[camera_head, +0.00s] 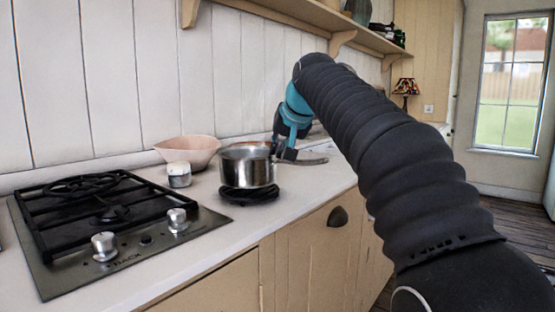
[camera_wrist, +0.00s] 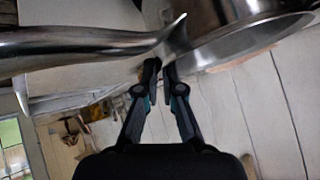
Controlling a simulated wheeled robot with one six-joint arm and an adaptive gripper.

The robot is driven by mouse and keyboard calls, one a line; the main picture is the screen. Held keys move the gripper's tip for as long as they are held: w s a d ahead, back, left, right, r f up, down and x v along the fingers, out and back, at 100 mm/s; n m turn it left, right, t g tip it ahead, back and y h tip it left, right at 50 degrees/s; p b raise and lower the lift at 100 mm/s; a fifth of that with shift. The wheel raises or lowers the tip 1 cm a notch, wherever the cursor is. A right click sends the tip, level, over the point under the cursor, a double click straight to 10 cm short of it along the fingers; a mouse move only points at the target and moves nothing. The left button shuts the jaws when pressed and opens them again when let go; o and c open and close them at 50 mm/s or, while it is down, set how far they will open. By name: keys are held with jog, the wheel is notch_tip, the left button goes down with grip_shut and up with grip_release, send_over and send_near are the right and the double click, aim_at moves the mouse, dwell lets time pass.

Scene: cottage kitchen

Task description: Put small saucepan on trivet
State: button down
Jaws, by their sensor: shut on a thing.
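The small saucepan (camera_head: 247,168) is shiny metal and looks upright, directly above the black trivet (camera_head: 249,197) on the counter. Its base appears at or just above the trivet; I cannot tell whether they touch. Its handle (camera_head: 312,161) points right. My gripper (camera_head: 284,155) is at the handle, close to the pan's body, partly hidden by my arm. In the wrist view, the fingertips (camera_wrist: 158,66) are closed on the handle (camera_wrist: 80,44) where it joins the saucepan (camera_wrist: 235,32).
A pink bowl (camera_head: 188,150) and a small white jar (camera_head: 179,175) stand left of the saucepan. A gas hob (camera_head: 200,222) is further left. A wooden shelf (camera_head: 300,14) runs above on the wall. The counter's front strip is clear.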

jog(key=shift+f, duration=0.75)
jog(key=shift+f, duration=0.1)
jog(key=c, duration=1.8)
grip_release()
jog(key=shift+f, duration=0.15)
jog(key=o, duration=0.5)
jog(key=shift+r, duration=0.35)
jog(key=p+v, duration=0.1)
jog(key=v, duration=1)
jog(key=shift+s+d+r, duration=0.2)
jog(key=shift+s, duration=0.15)
